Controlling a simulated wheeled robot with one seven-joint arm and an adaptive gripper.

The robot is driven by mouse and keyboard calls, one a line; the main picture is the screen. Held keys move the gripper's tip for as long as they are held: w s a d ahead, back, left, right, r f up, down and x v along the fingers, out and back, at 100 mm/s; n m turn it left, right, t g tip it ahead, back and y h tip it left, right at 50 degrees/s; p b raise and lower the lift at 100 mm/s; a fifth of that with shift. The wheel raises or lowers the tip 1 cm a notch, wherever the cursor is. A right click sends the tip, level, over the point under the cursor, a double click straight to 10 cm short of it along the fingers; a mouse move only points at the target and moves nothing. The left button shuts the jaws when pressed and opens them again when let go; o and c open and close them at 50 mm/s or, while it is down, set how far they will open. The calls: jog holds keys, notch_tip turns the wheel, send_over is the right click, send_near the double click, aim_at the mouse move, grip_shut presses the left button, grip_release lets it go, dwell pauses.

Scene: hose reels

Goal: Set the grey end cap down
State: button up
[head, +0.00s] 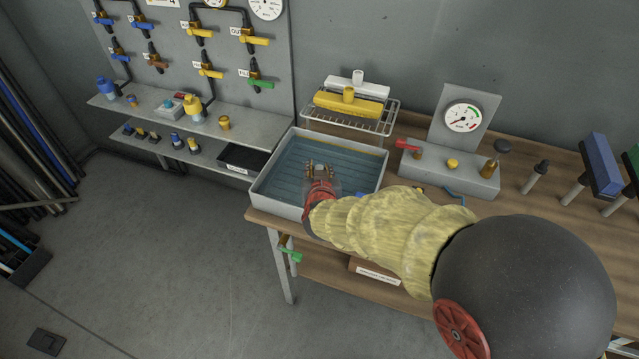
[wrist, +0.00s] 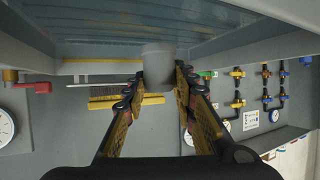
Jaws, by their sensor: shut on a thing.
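My gripper (head: 319,172) is over the grey tray (head: 268,203) with a blue ribbed inside, on the bench's left end. In the wrist view, my gripper (wrist: 160,82) is shut on the grey end cap (wrist: 157,60), a small plain cylinder between the fingertips. The tray's wall (wrist: 245,38) fills the upper part of that view, with the cap in front of it. I cannot tell whether the cap touches the tray. In the head view I cannot make out the cap.
A wire rack (head: 376,124) with yellow and white fittings stands behind the tray. A gauge stand (head: 465,118) with a red lever is right of it. Grey shelves (head: 150,120) with valves are at the left. My arm covers part of the bench.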

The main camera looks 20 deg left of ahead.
jog(key=shift+f+b, duration=0.9)
jog(key=shift+f, duration=1.5)
jog(key=shift+f, duration=0.15)
jog(key=o, duration=1)
jog(key=shift+s+r, duration=0.15)
jog(key=shift+r, duration=0.1)
jog(key=p+v, duration=0.3)
jog(key=v, duration=0.7)
jog(key=shift+s+r+p, duration=0.1)
jog(key=shift+p, duration=0.3)
jog(key=shift+v, duration=0.75)
jog(key=shift+d, duration=0.1)
